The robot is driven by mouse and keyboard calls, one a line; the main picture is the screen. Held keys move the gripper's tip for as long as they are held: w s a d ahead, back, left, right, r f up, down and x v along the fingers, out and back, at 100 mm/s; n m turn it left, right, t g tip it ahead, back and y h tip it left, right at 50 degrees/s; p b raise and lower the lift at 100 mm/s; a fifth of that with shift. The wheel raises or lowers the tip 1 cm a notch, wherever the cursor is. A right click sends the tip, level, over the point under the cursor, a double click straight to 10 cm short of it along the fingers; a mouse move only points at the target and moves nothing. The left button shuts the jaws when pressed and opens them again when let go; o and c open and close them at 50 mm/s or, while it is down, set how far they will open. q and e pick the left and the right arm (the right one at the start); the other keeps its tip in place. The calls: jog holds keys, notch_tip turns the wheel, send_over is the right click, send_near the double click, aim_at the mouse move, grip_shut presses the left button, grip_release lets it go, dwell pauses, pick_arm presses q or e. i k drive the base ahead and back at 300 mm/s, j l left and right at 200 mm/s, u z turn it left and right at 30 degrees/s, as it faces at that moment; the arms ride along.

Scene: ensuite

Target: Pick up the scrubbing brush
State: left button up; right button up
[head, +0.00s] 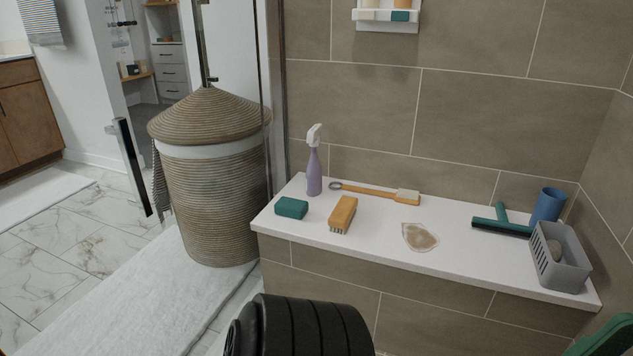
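The scrubbing brush (343,214) has an orange-brown wooden block and short pale bristles. It lies bristles down on the white bench top (330,243), near the front edge at the left. A green sponge (291,208) is just left of it, apart from it. A long-handled brush (375,193) with a pale head lies behind it. Neither of my grippers shows in the head view. Nothing visible touches the scrubbing brush.
A purple spray bottle (314,168) stands behind the sponge. A brownish stain (420,237) marks the bench. A green squeegee (502,222), blue cup (547,205) and grey basket (560,258) are at the right. A wicker hamper (210,185) stands left; tiled wall behind.

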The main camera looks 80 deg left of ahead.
aim_at(342, 215)
jog(key=u, duration=0.45)
jog(key=j+u, duration=0.1)
jog(key=u, duration=0.35)
jog(key=i+u, duration=0.1)
jog(key=u, duration=1.2)
jog(key=i+l+u, duration=0.1)
jog(key=i+u, duration=0.2)
